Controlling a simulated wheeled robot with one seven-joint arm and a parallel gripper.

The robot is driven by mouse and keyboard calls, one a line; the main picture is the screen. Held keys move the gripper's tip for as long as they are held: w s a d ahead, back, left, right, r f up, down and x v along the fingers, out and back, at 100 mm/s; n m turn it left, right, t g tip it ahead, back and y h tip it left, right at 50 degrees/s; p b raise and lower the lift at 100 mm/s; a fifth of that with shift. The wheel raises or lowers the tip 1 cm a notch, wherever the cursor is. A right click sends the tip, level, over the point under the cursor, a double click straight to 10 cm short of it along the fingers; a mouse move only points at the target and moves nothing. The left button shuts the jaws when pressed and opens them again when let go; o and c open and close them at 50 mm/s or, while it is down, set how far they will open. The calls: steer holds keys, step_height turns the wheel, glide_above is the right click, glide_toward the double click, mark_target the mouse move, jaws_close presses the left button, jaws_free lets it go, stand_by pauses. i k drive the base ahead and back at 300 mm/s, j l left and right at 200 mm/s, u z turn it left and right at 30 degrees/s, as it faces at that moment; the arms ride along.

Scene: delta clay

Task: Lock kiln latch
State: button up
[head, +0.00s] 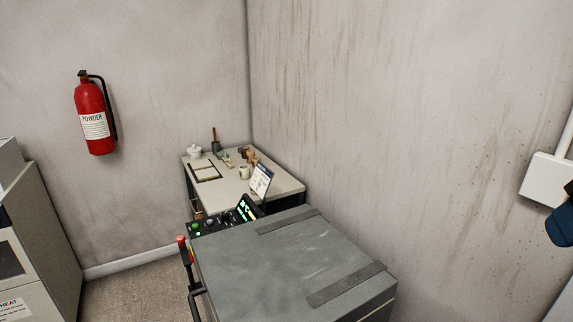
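The kiln appears to be the grey box (285,262) at the lower middle, seen from above with its flat lid down and two darker straps across the top. A black lever with a red tip (184,252) stands upright at its left front edge, and a black handle (194,296) is below it. This lever may be the latch; how it engages cannot be told from here. A control panel (215,226) with green buttons and a small lit display (246,208) is at its far left side. My gripper is not in view.
A small table (225,190) with pottery items and a sign card (261,181) stands behind, in the corner. A grey cabinet (45,235) is at left, with bare floor (130,290) between. A fire extinguisher (91,117) hangs on the wall. A dark blue object (562,226) is cut off at right.

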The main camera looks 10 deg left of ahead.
mark_target(180, 239)
steer(key=j+u, duration=0.1)
steer(key=u, duration=0.35)
steer(key=j+u, duration=0.15)
steer(key=u, duration=0.3)
steer(key=j+u, duration=0.1)
steer(key=u, duration=0.3)
steer(key=j+u, duration=0.15)
steer(key=u, duration=0.3)
steer(key=j+u, duration=0.1)
steer(key=u, duration=0.35)
steer(key=i+j+u, duration=0.1)
steer(key=u, duration=0.2)
steer(key=i+u, duration=0.3)
steer(key=i+z, duration=0.2)
steer(key=z, duration=0.2)
steer(key=i+z, duration=0.2)
steer(key=z, duration=0.25)
steer(key=i+z, duration=0.2)
steer(key=z, duration=0.2)
steer(key=i+j+z, duration=0.15)
steer(key=z, duration=0.3)
